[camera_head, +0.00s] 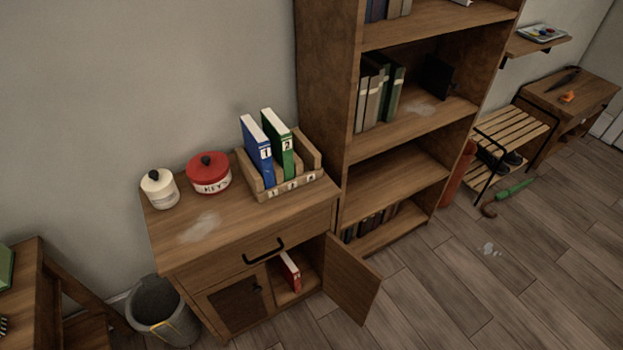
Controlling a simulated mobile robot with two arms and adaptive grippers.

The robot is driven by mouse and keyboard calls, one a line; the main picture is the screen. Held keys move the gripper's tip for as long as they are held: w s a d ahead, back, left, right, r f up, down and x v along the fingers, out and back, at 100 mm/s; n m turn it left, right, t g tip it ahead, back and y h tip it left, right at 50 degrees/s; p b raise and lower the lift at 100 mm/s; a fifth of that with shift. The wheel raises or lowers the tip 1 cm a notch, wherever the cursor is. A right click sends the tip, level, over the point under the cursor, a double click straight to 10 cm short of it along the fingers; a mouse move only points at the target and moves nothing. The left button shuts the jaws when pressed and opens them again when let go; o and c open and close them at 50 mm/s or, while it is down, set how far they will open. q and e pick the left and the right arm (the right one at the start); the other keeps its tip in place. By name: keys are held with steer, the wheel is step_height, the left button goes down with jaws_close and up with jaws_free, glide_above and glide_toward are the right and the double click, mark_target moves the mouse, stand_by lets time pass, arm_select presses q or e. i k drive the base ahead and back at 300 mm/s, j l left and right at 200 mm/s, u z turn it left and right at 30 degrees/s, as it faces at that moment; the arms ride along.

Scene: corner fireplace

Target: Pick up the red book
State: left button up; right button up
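The red book (290,272) stands inside the lower compartment of the wooden cabinet (192,254), its white page edge and part of its red spine showing. The cabinet's right door (350,279) is swung open to the right, so the book shows through the opening. The left door (238,300) is shut. On the cabinet top, a wooden book holder (304,183) holds a blue book (257,152) marked 1 and a green book (278,143) marked 2, with an empty space to their right. Neither of my grippers is in view.
A white jar (159,189) and a red tin (209,174) stand on the cabinet top. A bucket (163,312) is on the floor at the left. A tall bookshelf (400,181) stands right of the cabinet. The floor (450,300) in front of the bookshelf is mostly clear.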

mark_target(291, 274)
steer(key=k+l+u, duration=0.2)
steer(key=l, duration=0.2)
steer(key=l+u, duration=0.2)
steer(key=l, duration=0.2)
steer(key=k+l+u, duration=0.2)
steer(key=l, duration=0.2)
steer(key=k+l+u, duration=0.2)
steer(key=l, duration=0.15)
steer(key=k+l+u, duration=0.2)
steer(key=i+l, duration=0.05)
steer(key=l, duration=0.05)
